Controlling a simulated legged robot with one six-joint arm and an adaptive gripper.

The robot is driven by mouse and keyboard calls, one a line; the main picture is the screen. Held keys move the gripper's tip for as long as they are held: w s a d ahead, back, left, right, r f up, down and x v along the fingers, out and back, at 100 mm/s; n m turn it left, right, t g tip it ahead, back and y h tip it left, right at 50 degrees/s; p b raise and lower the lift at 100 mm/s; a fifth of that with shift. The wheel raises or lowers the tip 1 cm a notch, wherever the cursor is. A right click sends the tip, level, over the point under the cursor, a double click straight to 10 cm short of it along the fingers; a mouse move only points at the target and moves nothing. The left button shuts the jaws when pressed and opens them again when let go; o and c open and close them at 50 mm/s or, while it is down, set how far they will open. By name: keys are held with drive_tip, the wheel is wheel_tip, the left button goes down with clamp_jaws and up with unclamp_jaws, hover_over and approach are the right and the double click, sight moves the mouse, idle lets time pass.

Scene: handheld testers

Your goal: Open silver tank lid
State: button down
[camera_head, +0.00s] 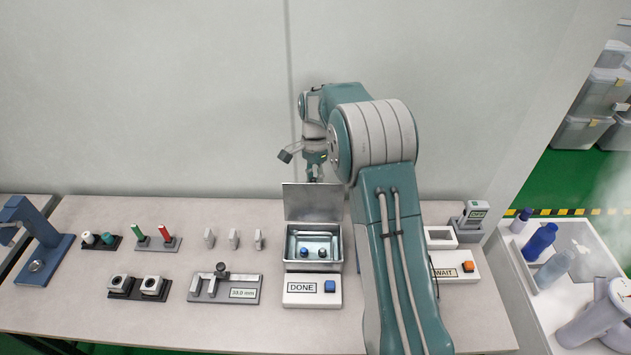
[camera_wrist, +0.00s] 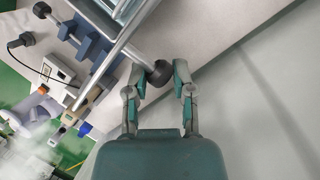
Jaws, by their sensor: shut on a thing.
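The silver tank (camera_head: 291,245) stands on the table in front of my arm. Its lid (camera_head: 313,203) stands up at the tank's back edge, and the inside shows with small blue-topped and dark-topped items. In the wrist view the lid appears edge-on as a thin pale strip (camera_wrist: 106,63). A dark round knob (camera_wrist: 161,75) projects from its outer face. My gripper (camera_wrist: 160,67) has its fingers on both sides of this knob and holds it. In the head view my gripper (camera_head: 315,174) is just behind the lid's top edge, with its fingertips partly hidden.
A DONE panel (camera_head: 298,302) with a blue button is in front of the tank. A WAIT panel (camera_head: 457,277) with an orange button is right of my arm. A measuring fixture (camera_head: 222,289) and several small holders stand left. The wall is close behind.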

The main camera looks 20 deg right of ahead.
drive_tip(key=shift+w+a+f, duration=0.15)
drive_tip(key=shift+w, duration=0.1)
idle(0.4)
drive_tip(key=shift+c, duration=2.3)
unclamp_jaws()
drive_tip(key=shift+w+f, duration=0.15)
drive_tip(key=shift+a, duration=0.1)
wheel_tip(320, 180, up, 10)
